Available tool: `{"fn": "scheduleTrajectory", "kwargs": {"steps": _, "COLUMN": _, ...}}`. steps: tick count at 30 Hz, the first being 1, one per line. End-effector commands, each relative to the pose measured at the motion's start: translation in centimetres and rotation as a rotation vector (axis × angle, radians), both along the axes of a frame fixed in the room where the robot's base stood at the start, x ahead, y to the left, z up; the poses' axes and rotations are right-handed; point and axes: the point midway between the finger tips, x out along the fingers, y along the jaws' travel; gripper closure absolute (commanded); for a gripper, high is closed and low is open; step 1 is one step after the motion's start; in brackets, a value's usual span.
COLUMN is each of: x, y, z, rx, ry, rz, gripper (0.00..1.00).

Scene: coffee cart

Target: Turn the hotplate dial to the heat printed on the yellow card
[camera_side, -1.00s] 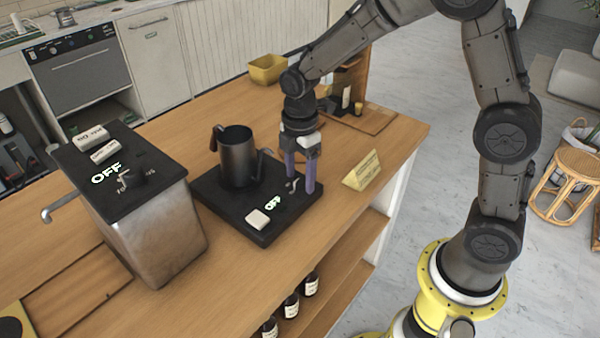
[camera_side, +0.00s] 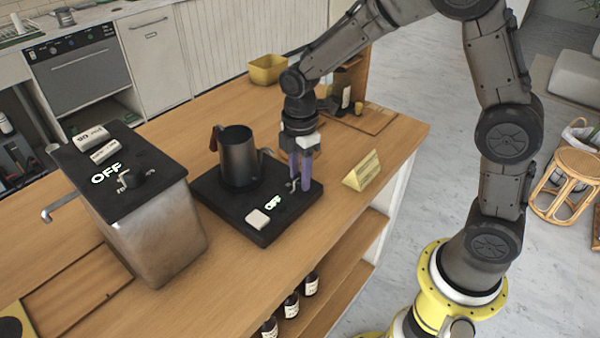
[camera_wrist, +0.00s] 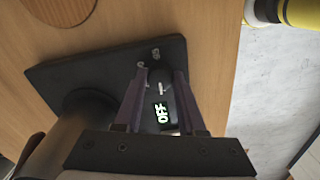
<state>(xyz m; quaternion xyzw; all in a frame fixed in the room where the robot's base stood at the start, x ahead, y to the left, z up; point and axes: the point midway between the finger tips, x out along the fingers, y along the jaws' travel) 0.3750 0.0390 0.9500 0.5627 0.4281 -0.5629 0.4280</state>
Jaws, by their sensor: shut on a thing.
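The black hotplate (camera_side: 232,213) lies on the wooden counter, and its lit display (camera_side: 273,203) reads OFF; the display also shows in the wrist view (camera_wrist: 162,113). My gripper (camera_side: 300,186) points down at the hotplate's right part, its purple fingers shut on the dial.
A dark metal pitcher (camera_side: 238,158) stands on the hotplate, close left of my gripper. A steel boiler (camera_side: 160,230) with its own OFF display is at the left. A yellow bin (camera_side: 267,68) sits at the back. Counter right of the hotplate is clear around the card.

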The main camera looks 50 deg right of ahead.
Motion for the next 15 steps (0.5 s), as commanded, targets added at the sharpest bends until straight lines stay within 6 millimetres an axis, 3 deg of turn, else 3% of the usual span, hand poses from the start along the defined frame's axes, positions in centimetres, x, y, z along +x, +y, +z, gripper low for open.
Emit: {"fn": "scheduleTrajectory", "kwargs": {"steps": 15, "x": -0.04, "y": 0.03, "z": 0.10, "rx": 0.000, "ry": -0.001, "rz": -0.434, "gripper": 1.00}}
